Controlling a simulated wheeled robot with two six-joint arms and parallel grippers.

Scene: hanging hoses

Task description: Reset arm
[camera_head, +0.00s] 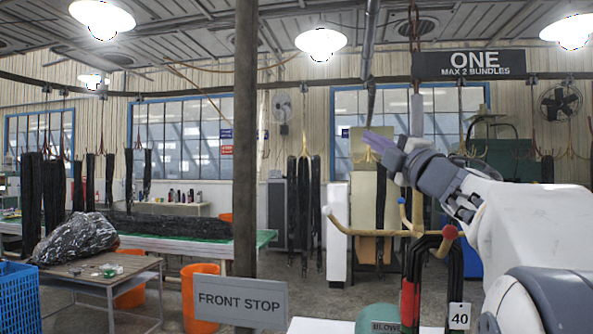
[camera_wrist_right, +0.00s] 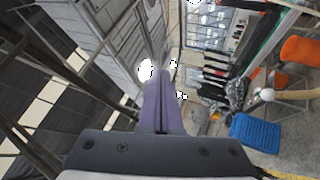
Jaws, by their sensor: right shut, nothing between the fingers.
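My right arm comes in from the right in the head view, raised in front of the hanging hook. Its gripper (camera_head: 380,143) points up and to the left, with its purple-grey fingers together and nothing between them. In the right wrist view the two fingers (camera_wrist_right: 162,105) lie side by side, closed, pointing toward the ceiling and far wall. My left gripper is not in view.
A dark vertical post (camera_head: 245,150) stands left of centre, with a FRONT STOP sign (camera_head: 240,302) low beside it. A ONE, MAX 2 BUNDLES sign (camera_head: 468,64) hangs above. Tables, orange bins (camera_head: 201,290) and a blue crate (camera_head: 18,298) stand at left.

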